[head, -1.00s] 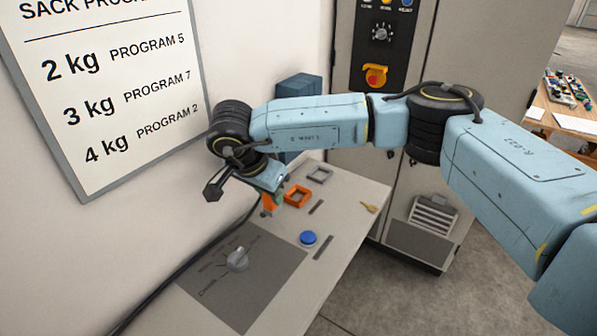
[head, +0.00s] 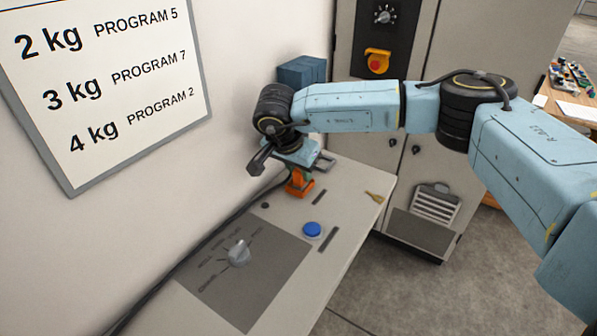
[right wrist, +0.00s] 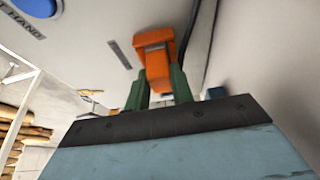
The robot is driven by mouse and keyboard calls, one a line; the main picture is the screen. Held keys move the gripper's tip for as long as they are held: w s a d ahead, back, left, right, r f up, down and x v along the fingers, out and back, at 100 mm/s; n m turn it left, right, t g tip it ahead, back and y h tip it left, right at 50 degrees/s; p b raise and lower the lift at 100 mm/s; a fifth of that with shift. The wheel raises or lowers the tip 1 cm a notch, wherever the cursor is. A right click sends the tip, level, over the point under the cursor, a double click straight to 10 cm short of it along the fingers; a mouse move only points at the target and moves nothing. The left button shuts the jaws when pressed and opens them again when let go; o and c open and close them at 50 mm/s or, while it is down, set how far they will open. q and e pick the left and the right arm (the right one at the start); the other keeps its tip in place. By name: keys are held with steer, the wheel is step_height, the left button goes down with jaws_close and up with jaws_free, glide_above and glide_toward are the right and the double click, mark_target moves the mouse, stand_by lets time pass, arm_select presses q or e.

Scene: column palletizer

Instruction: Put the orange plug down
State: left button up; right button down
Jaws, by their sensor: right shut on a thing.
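My right gripper (head: 298,174) is shut on the orange plug (right wrist: 158,72), with green fingers on both sides of it in the right wrist view. In the head view the plug is at the orange square holder (head: 300,190) on the grey panel top. Plug and holder overlap there in the same orange, so I cannot tell whether the plug is inside the holder or just above it. The right wrist view also shows a wider orange part (right wrist: 154,38) at the plug's far end. My left gripper is not in view.
A grey square holder (head: 324,162) is just behind. A blue button (head: 312,229), a grey rotary knob (head: 238,252), a small dark round spot (head: 265,205) and a brass-coloured key-like thing (head: 374,197) are on the panel. The wall stands close on the left.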

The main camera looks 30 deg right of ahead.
steer(key=c, duration=1.2)
jaws_free()
steer(key=shift+r, duration=0.3)
steer(key=v, duration=1.1)
steer(key=shift+a+r+b, duration=0.2)
steer(key=shift+r+b, duration=0.05)
steer(key=shift+b, duration=0.2)
steer(key=shift+s, duration=0.1)
